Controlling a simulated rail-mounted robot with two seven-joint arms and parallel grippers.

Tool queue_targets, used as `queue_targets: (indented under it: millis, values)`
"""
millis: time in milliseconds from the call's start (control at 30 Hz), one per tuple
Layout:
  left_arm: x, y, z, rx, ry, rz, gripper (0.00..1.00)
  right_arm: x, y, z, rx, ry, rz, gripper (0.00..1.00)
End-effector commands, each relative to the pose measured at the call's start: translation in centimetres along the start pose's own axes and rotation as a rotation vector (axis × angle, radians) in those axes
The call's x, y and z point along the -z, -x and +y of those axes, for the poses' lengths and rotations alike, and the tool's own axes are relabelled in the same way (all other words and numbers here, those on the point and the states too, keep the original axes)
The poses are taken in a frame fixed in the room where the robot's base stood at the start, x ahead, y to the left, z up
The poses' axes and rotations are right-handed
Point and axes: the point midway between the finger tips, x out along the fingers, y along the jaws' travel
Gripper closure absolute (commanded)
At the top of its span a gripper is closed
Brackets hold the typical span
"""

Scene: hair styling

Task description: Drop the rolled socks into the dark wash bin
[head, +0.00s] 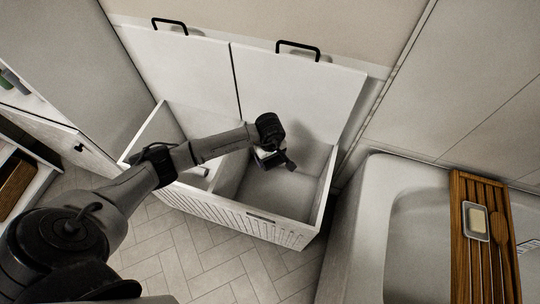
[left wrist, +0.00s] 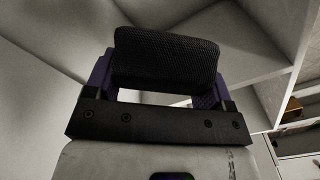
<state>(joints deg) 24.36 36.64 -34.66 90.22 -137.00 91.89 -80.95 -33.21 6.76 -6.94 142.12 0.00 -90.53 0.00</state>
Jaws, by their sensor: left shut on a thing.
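The rolled socks (left wrist: 165,60) are a dark, ribbed roll between the two purple fingers of my left gripper (head: 277,160) in the left wrist view. My left gripper is shut on them. In the head view the gripper is over the right compartment of the white two-part wash bin (head: 300,236), near the middle divider, and the socks are hard to tell from the dark gripper there. Both bin lids (head: 300,85) stand open against the wall. I cannot read a label that tells which compartment is for darks. My right gripper is not in view.
An open cabinet (head: 60,140) is at the left. Tiled floor (head: 190,250) lies in front of the bin.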

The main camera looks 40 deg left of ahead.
Motion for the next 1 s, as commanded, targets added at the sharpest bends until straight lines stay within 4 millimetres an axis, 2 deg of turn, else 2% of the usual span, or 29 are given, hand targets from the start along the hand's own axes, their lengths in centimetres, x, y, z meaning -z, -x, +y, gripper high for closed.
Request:
queue_targets:
  millis: [33, 333, 733, 767, 1000]
  values:
    - [0.0, -0.8, 0.0, 0.0, 0.0, -0.001, 0.46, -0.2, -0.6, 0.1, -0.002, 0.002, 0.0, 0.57]
    - [-0.1, -3.9, 0.0, 0.001, -0.001, -0.002, 0.46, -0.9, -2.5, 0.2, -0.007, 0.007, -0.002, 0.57]
    - [0.0, -4.5, 0.0, 0.0, -0.002, 0.0, 0.46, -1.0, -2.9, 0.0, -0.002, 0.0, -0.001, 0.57]
    - [0.0, -4.5, 0.0, 0.0, -0.002, 0.0, 0.23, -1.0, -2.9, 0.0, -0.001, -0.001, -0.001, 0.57]
    - [0.0, -4.5, 0.0, 0.0, -0.002, 0.0, 0.0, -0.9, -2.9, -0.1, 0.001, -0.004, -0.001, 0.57]
